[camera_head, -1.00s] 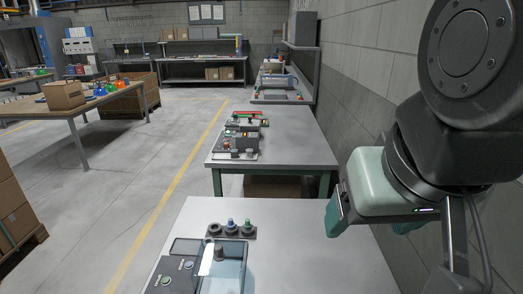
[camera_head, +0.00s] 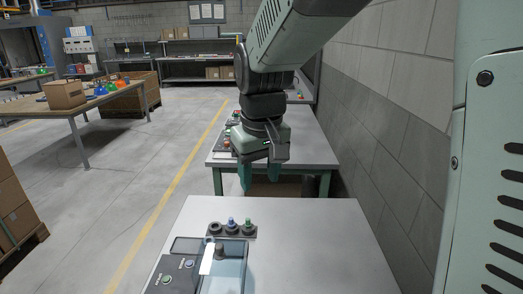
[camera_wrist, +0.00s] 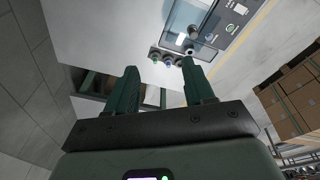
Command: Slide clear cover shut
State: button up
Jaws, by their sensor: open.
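The clear cover (camera_head: 232,275) is a see-through bluish box on the device at the front edge of the near table. A grey knob (camera_head: 219,249) and a pale upright piece (camera_head: 207,258) stand at its far end; I cannot tell exactly how the cover sits relative to them. The cover also shows at the top of the wrist view (camera_wrist: 181,17). My gripper (camera_head: 260,182) points down, open and empty, above and beyond the table's far edge. In the wrist view its two green fingers (camera_wrist: 158,70) are spread, apart from the cover.
A dark strip with a ring, a blue knob and a green knob (camera_head: 232,229) lies just beyond the device. Panel buttons (camera_head: 178,271) are left of the cover. The near table's right side (camera_head: 310,250) is bare. A wall (camera_head: 400,170) runs along the right.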

jog(key=w+a+f+n+g, duration=0.1)
jog(key=w+a+f+n, duration=0.1)
jog(key=w+a+f, duration=0.35)
jog(key=n+g, duration=0.1)
send_over(219, 246)
notch_tip(219, 246, down, 9)
notch_tip(219, 246, down, 11)
grip_shut()
